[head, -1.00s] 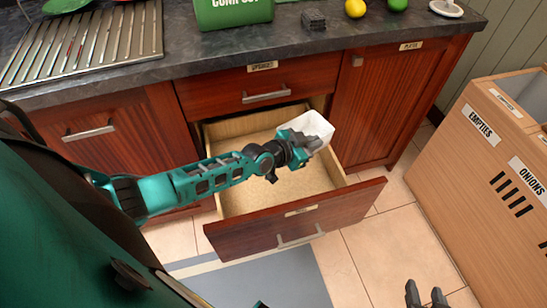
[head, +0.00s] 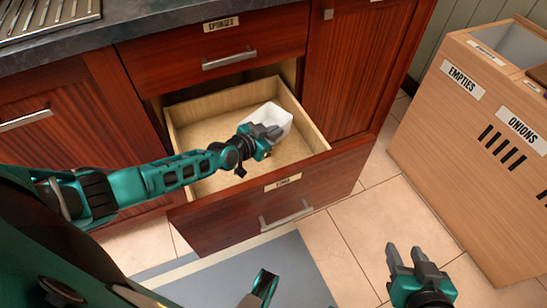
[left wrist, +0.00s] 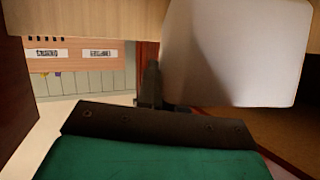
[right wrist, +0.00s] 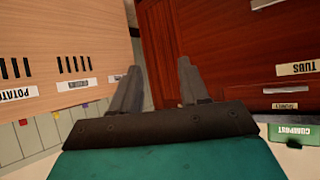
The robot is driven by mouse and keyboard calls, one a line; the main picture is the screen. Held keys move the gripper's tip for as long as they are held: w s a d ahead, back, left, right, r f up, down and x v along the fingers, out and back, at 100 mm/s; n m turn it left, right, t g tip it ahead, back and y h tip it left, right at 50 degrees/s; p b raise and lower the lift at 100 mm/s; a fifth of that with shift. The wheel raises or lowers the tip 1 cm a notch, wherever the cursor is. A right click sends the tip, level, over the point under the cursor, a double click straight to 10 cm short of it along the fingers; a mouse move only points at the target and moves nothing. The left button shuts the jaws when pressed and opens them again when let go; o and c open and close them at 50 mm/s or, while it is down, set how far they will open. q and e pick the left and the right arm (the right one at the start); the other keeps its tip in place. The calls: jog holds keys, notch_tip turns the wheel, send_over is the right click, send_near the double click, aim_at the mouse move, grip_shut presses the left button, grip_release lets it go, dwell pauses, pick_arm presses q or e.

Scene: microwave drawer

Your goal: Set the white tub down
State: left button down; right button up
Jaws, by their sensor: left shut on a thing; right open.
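The white tub (head: 271,116) is inside the open lower drawer (head: 193,127), toward its right side. My left gripper (head: 268,137) is shut on the tub at its near side. The tub also fills the upper right of the left wrist view (left wrist: 238,50). I cannot tell whether the tub's bottom touches the drawer floor. My right gripper (head: 415,258) is open and empty above the floor tiles, to the right of the drawer; its two fingers show apart in the right wrist view (right wrist: 160,88).
The drawer's wooden walls and its red front (head: 270,196) surround the tub; the drawer floor left of it is bare. A closed drawer (head: 216,45) is above. A wooden bin (head: 450,135) labelled EMPTIES and ONIONS stands at the right. A grey mat (head: 245,272) lies in front.

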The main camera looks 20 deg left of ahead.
pick_arm(q)
notch_tip(320, 180, down, 3)
jog(key=shift+r+b, duration=0.1)
jog(key=shift+b, duration=0.7)
notch_tip(320, 180, down, 4)
jog(key=b, duration=0.4)
jog(key=shift+f+b, duration=0.35)
jog(key=shift+f, duration=0.2)
jog(key=c, duration=1.3)
grip_release()
pick_arm(e)
jog(key=shift+y, duration=0.3)
jog(key=f, duration=0.1)
jog(key=a+f, duration=0.1)
jog(key=f, duration=0.3)
jog(key=shift+w+a+f, duration=0.1)
jog(key=shift+w+a, duration=0.05)
jog(key=shift+w, duration=0.15)
